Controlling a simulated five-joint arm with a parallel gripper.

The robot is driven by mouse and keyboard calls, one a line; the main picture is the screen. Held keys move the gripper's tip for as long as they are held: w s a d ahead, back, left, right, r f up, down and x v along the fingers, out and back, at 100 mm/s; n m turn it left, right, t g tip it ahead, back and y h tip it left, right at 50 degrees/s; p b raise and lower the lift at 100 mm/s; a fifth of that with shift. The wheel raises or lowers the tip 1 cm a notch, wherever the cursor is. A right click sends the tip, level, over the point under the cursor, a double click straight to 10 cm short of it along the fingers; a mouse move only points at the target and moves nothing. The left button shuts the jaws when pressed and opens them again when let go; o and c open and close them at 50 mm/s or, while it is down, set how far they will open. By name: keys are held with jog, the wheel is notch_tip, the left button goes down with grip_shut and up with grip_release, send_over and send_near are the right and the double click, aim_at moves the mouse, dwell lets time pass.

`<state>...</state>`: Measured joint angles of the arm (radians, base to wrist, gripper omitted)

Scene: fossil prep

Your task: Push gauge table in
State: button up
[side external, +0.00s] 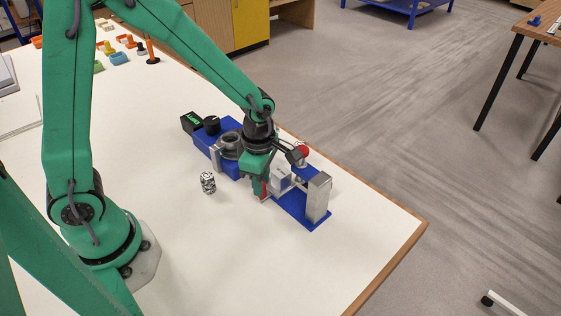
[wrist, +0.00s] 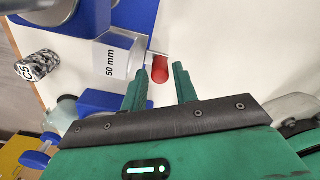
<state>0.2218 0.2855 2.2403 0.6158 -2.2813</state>
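The gauge (side external: 302,206) has a blue base, with a silver upright block at its right end. A pale grey block on it, probably the gauge table (side external: 281,177), shows its "50 mm" label (wrist: 112,62) in the wrist view. A red handle (wrist: 160,68) sticks out beside this block on a thin metal rod. My gripper (wrist: 160,76) is open, with the handle between its fingertips. The left finger is close to the handle; I cannot tell if it touches. In the side view my gripper (side external: 262,190) hides part of the gauge.
A black box with a green display (side external: 192,122) is at the left end. The table is clear at the front right.

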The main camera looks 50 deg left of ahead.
jog(key=shift+f, duration=1.15)
grip_shut()
